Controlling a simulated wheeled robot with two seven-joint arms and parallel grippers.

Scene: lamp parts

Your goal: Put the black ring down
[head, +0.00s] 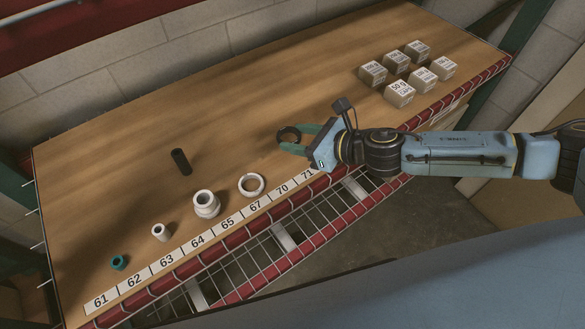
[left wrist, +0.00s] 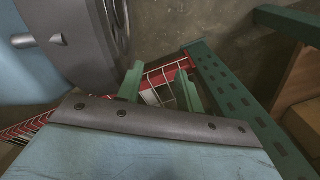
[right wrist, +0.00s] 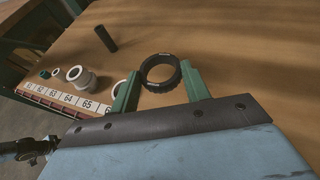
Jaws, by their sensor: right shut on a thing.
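The black ring (head: 289,135) is between the fingers of my right gripper (head: 295,141), which is shut on it, over the wooden table near the right end of the number strip. In the right wrist view the black ring (right wrist: 160,71) sits between the two green fingertips of that gripper (right wrist: 157,84). I cannot tell whether the ring touches the table top. My left gripper (left wrist: 158,82) shows only in its own wrist view, with its green fingers apart and nothing between them, away from the table top.
A white ring (head: 251,185), a white stepped part (head: 206,204), a small white cylinder (head: 160,232) and a teal ring (head: 118,262) stand along the number strip (head: 198,239). A black tube (head: 181,161) stands behind. Several labelled boxes (head: 400,93) are at the right. The table's middle (head: 240,110) is clear.

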